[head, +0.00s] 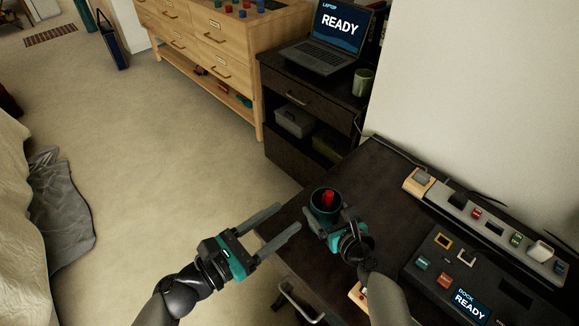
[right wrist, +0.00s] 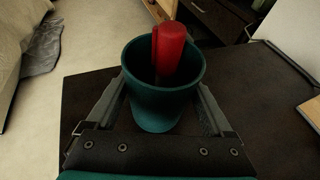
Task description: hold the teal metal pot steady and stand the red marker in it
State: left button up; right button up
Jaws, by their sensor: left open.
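The teal pot (head: 314,209) stands upright near the left edge of the dark desk; it also shows in the right wrist view (right wrist: 158,108). The red marker (head: 328,198) is inside the pot, its red top sticking up past the rim in the right wrist view (right wrist: 170,54). Its lower end is hidden in the pot. My right gripper (head: 332,222) has its fingers on both sides of the pot, against its wall. My left gripper (head: 289,217) is open and empty, left of the pot by the desk edge, apart from pot and marker.
A power strip (head: 490,228) and a dock panel (head: 462,280) lie on the desk to the right. Behind stands a dark cabinet (head: 300,95) with a laptop (head: 326,50) and a green mug (head: 363,82). The carpet (head: 170,160) at left is open floor.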

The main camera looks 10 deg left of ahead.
jog(key=shift+o, duration=0.8)
jog(key=shift+s, duration=0.1)
